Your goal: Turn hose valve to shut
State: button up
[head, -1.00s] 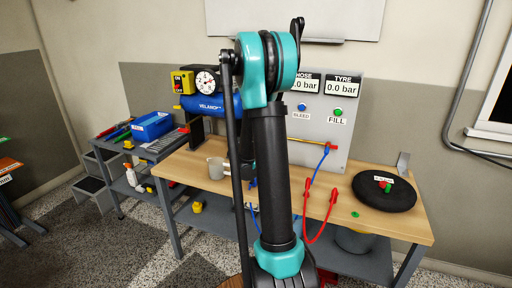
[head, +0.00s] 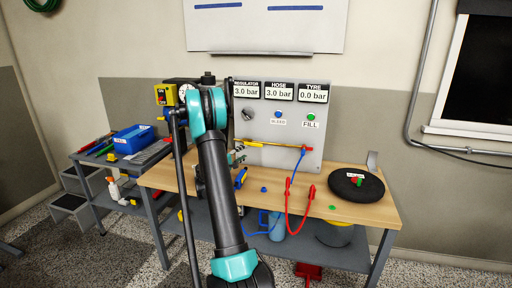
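The grey gauge panel (head: 270,125) stands at the back of the wooden bench (head: 285,206). Its regulator display (head: 246,91) and hose display (head: 279,91) both read 3.0 bar, and the tyre display (head: 313,93) reads 0.0 bar. A yellow pipe (head: 275,145) runs low across the panel to a small red and blue fitting (head: 304,149) at its right end. My gripper (head: 238,157) is small and partly hidden beside the pipe's left end. I cannot tell whether its fingers touch anything. I cannot make out the hose valve's handle clearly.
A black wheel (head: 356,186) lies on the bench at right. A blue tray (head: 135,138) stands on the left bench.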

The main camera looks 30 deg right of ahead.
aim_at(256, 145)
jog(key=x, duration=1.2)
jog(key=shift+d+f, duration=0.1)
jog(key=shift+d, duration=0.15)
grip_shut()
